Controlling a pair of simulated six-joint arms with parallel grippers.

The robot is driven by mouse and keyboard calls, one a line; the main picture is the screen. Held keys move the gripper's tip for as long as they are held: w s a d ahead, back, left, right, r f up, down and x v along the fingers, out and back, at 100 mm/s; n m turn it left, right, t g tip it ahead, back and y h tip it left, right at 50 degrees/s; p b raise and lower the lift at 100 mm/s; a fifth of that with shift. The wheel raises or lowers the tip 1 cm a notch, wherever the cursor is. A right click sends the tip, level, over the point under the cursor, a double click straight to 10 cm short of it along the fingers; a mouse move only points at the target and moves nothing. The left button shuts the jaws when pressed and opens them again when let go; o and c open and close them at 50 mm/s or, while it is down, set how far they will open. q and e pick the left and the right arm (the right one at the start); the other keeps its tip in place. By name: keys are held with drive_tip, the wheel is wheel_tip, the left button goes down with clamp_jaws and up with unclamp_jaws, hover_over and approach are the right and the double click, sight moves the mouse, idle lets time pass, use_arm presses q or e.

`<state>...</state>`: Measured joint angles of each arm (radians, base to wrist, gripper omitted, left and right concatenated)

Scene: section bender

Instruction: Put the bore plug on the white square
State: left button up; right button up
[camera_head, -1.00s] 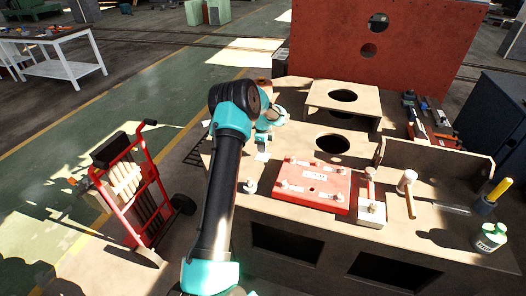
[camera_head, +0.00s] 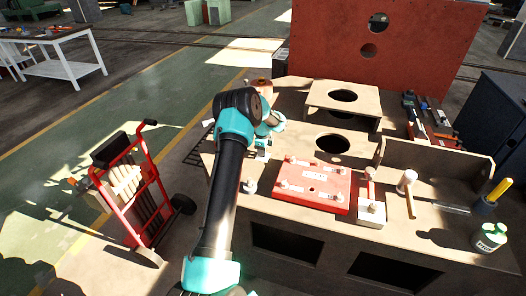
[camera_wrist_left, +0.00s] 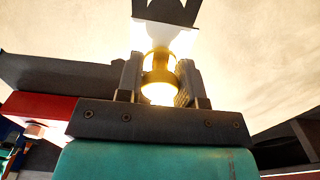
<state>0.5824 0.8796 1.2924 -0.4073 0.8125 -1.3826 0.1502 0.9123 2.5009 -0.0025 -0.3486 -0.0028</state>
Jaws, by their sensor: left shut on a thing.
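My left gripper (camera_wrist_left: 158,84) is shut on the bore plug (camera_wrist_left: 158,65), a brass-coloured round piece that shines brightly between the two fingers in the left wrist view. The white square (camera_wrist_left: 178,38) shows just beyond the plug there, partly covered by it. In the head view the white square (camera_head: 261,156) lies at the left part of the bench top, right under my left gripper (camera_head: 262,147). The plug is too small to make out there. I cannot tell whether the plug touches the square. My right gripper is out of view.
A red plate (camera_head: 325,190) with several pale fittings lies to the right on the bench (camera_head: 225,168). A bench hole (camera_head: 332,145) is behind the plate. A small pale knob (camera_head: 250,186) stands nearer the front.

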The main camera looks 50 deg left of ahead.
use_arm(q)
drive_tip(key=shift+f, duration=0.15)
drive_tip(key=o, duration=0.9)
wheel_tip(320, 180, up, 12)
idle(0.6)
